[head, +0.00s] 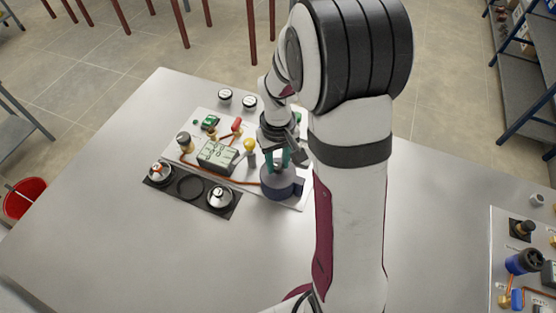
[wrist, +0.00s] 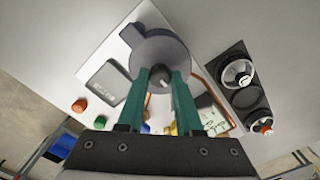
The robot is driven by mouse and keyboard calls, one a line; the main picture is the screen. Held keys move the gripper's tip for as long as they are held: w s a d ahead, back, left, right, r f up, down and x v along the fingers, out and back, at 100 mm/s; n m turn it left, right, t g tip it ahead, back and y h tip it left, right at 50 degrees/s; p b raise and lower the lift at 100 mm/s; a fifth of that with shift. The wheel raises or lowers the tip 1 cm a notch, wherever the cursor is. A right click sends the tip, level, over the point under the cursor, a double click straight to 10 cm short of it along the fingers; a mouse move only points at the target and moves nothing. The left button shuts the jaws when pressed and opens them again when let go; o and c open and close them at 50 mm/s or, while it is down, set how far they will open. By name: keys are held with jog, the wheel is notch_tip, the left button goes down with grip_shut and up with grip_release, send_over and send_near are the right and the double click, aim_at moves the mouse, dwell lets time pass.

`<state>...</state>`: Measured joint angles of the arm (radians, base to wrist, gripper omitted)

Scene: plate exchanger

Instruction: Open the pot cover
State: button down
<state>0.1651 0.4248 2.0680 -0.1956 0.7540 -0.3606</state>
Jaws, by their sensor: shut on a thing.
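The pot (head: 278,188) is a dark blue-grey round vessel at the right end of the white panel on the table. Its round grey cover (wrist: 160,50) fills the top middle of the wrist view, with a small tab on its left side. My gripper (head: 279,162) is above the pot, pointing down, with teal fingers. In the wrist view, the fingertips of my gripper (wrist: 160,78) are shut on the small dark knob (wrist: 158,83) in the middle of the cover. The cover appears to sit on the pot; any gap between them cannot be made out.
The white panel (head: 231,190) carries a grey display box (head: 217,155), a red-handled valve (head: 237,125), a yellow-topped part (head: 250,145) and copper pipe. A black tray (head: 233,209) with round wells lies in front. The table's left front is clear.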

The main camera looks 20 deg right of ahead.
aim_at(276, 183)
jog(key=shift+s+a+n, duration=0.25)
jog(key=shift+n, duration=0.4)
jog(key=shift+s+a+n, duration=0.2)
jog(key=shift+s+n, duration=0.05)
jog(key=shift+n, duration=0.4)
jog(key=n, duration=0.1)
jog(key=s+n, duration=0.1)
jog(key=n, duration=0.1)
jog(key=shift+s+a+n, duration=0.3)
jog(key=shift+a, duration=0.05)
jog(key=s+d+n, duration=0.4)
jog(key=s+n, duration=0.3)
jog(key=n, duration=1)
jog(key=shift+n, duration=0.3)
